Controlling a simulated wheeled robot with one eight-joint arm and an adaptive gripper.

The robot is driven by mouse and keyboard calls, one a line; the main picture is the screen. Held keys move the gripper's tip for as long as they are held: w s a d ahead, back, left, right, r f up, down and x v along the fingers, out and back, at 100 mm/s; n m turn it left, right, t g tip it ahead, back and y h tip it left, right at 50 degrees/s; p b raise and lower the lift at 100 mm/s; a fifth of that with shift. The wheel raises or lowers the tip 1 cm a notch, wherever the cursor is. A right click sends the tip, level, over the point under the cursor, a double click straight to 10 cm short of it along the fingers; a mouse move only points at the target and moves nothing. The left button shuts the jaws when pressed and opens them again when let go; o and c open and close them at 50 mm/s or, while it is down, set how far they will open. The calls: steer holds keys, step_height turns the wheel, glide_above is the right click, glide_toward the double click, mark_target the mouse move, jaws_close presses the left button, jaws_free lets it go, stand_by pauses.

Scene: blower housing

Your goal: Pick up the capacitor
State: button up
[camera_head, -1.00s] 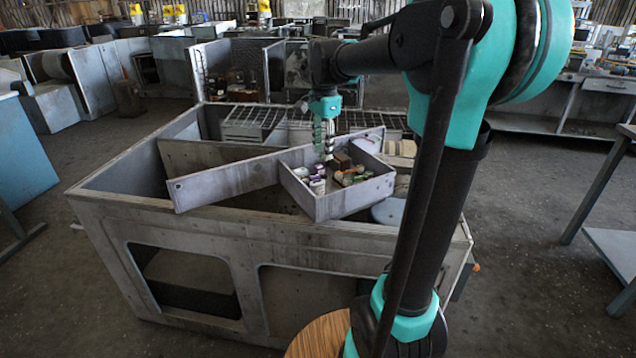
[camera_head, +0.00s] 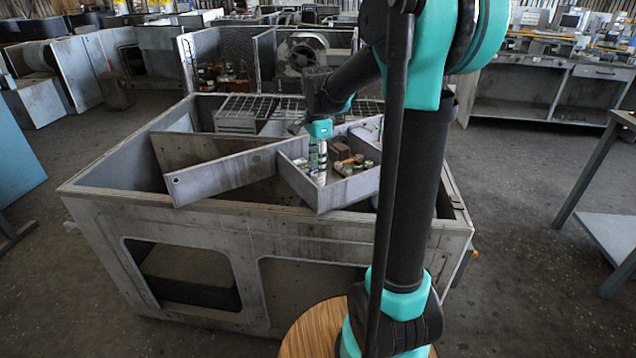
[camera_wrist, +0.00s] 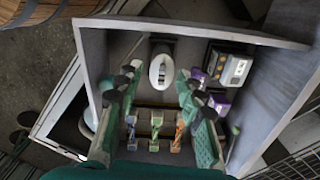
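A white oval-topped can with a dark slot (camera_wrist: 161,70), which looks like the capacitor, stands in the tray compartment in the wrist view. My gripper (camera_wrist: 158,82) is open, with one green-and-black finger on each side of the can and gaps showing between. In the head view my gripper (camera_head: 318,158) points down into the near left part of the angled tray (camera_head: 326,200). The can cannot be told apart there behind the fingers.
A dark box with a pale label (camera_wrist: 229,69) and purple-and-white pieces (camera_wrist: 219,103) lie right of the can. Several small coloured connectors (camera_wrist: 155,130) sit in a row below it. The tray walls (camera_wrist: 200,28) stand close around. The tray rests over the large grey housing (camera_head: 130,215).

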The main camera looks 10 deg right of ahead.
mark_target(318, 181)
steer(key=shift+w+d+f, duration=0.1)
steer(key=shift+f, duration=1.2)
steer(key=shift+w+f, duration=0.1)
steer(key=shift+f, duration=1.2)
steer(key=c, duration=0.7)
steer(key=shift+r, duration=0.1)
steer(key=shift+c, duration=0.2)
